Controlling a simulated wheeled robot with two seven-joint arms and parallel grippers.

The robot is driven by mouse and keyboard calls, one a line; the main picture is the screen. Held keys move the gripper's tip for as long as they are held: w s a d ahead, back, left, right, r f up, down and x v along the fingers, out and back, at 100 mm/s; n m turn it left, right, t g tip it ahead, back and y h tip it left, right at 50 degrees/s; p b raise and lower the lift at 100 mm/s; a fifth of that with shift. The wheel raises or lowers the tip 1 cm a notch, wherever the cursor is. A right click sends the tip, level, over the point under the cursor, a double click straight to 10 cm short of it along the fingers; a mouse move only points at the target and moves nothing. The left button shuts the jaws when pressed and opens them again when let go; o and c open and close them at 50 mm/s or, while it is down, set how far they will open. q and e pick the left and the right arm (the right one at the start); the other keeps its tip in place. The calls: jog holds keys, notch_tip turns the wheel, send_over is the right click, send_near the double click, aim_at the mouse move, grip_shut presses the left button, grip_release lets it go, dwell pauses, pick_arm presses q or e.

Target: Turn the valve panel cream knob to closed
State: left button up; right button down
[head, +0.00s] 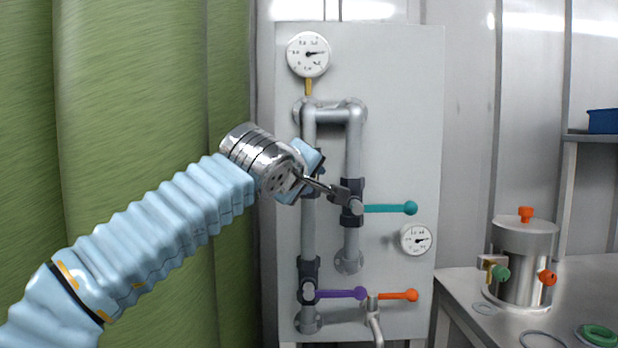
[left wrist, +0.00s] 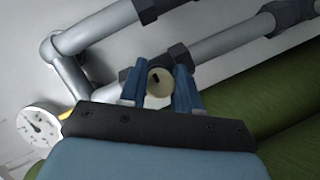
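The valve panel (head: 410,120) is a pale upright board with grey pipes. In the left wrist view, the round cream knob (left wrist: 160,81) faces the camera and has a dark mark on its face. My left gripper (left wrist: 160,75) has one blue finger on each side of it, at close range. I cannot tell whether the fingers press on it. In the head view my left gripper (head: 309,168) is at the left pipe's upper valve and hides the cream knob. My right gripper is not in view.
A teal lever (head: 390,208) is just right of my gripper. Purple (head: 340,293) and orange (head: 397,295) levers sit lower. Gauges are at the top (head: 308,54) and right (head: 416,240). A steel vessel (head: 524,262) stands on the right table. A green curtain (head: 130,100) hangs left.

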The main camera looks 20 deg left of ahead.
pick_arm(q)
jog(key=o, duration=0.4)
jog(key=v, duration=1.3)
jog(key=shift+s+d+r+b, duration=0.1)
jog(key=shift+s+b, duration=0.25)
jog(key=shift+b, duration=0.05)
